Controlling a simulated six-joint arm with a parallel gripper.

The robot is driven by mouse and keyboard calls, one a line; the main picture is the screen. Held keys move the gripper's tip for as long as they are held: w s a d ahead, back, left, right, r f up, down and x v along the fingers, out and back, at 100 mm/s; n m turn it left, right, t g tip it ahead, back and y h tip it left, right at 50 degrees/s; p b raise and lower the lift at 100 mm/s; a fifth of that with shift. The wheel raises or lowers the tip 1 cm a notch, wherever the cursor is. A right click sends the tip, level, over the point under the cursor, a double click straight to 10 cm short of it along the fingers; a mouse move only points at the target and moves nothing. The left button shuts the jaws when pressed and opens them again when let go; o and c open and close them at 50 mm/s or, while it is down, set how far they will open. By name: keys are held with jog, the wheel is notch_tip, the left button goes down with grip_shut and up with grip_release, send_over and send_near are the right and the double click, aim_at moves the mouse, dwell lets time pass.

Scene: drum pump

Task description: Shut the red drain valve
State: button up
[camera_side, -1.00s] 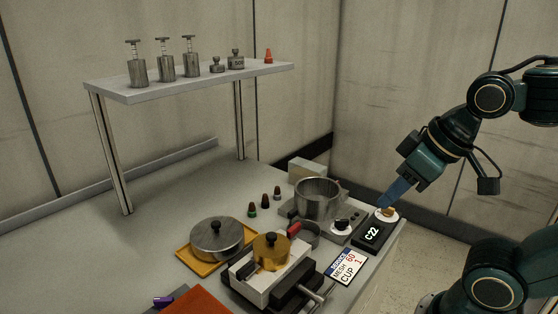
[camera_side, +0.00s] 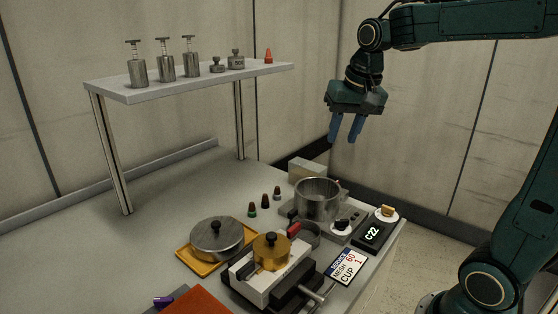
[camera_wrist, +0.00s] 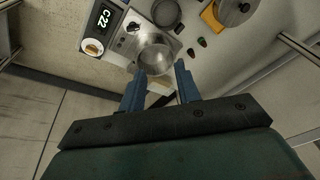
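A small red handle (camera_side: 294,229) sits beside a small grey cup (camera_side: 309,236), in front of the steel pot (camera_side: 316,203). I cannot tell whether this red handle, which may be the drain valve, is open or shut. My gripper (camera_side: 344,139) points down high above and behind the pot, with its blue fingers apart and nothing between them. In the wrist view, my gripper (camera_wrist: 160,70) has its fingertips either side of the pot's lower part in the picture.
A black box (camera_side: 372,234) reading C22 stands at the table's right edge with a white dial and tan knob (camera_side: 387,210). A vise-like block with a brass lid (camera_side: 271,252) and a lidded pan (camera_side: 217,239) stand left. A raised shelf (camera_side: 190,80) holds weights.

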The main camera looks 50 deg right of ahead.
jog(key=w+d+f+m+g, duration=0.1)
jog(key=w+d+f+m, duration=0.4)
jog(key=d, duration=0.6)
jog(key=w+d+f+m+g, duration=0.2)
jog(key=w+d+f+m, duration=0.3)
jog(key=d, duration=0.6)
notch_tip(320, 180, down, 2)
jog(key=shift+w+f+y, duration=0.2)
jog(key=shift+w+y, duration=0.2)
jog(key=shift+w, duration=0.55)
jog(key=shift+f, duration=0.1)
jog(key=shift+f, duration=6.8)
grip_shut()
